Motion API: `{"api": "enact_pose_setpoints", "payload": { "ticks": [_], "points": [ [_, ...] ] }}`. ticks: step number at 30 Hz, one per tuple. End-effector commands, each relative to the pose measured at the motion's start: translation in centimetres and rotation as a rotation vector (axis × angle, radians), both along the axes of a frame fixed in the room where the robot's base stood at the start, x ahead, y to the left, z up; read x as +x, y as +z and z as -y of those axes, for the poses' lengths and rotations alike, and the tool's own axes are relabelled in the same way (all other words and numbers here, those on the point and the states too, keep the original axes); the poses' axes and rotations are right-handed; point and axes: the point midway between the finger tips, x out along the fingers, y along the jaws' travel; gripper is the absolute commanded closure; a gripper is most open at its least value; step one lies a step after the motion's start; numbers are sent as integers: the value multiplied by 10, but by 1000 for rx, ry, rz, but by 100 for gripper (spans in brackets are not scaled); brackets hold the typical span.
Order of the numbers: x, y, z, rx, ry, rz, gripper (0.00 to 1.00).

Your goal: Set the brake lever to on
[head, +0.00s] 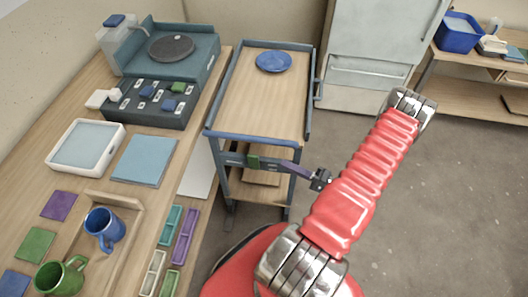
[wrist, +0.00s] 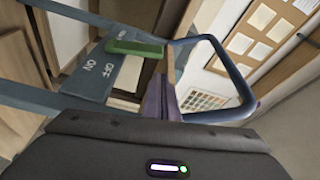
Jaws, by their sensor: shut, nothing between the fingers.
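The brake lever is a green handle (wrist: 137,48) on a blue-grey plate (wrist: 92,78) lettered ON and OFF in the wrist view. It stands at the OFF end of the plate. In the head view the green lever (head: 253,161) shows on the front of the cart, below its top. My gripper (head: 281,165) has purple fingers and is shut and empty, just right of the lever. In the wrist view my gripper (wrist: 157,82) points at the plate's right end, close to the lever. I cannot tell whether they touch.
The cart (head: 222,110) has a blue frame and carries a blue plate (head: 273,61). Its blue handle bar (wrist: 225,75) curves beside my fingers. A wooden bench (head: 150,185) with mugs and trays lies to the left. The floor (head: 450,200) on the right is clear.

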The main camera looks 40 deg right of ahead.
Motion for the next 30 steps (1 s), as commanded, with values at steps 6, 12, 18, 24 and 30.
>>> {"api": "enact_pose_setpoints", "payload": {
  "ticks": [6,12,18,24,30],
  "points": [
    [-5,-2,5,-3,-25,4,100],
    [-7,-1,7,-3,-33,4,100],
    [2,0,4,-2,-32,3,100],
    [22,1,-3,-3,-32,3,100],
    [43,2,-10,-3,-33,3,100]
  ]
}}
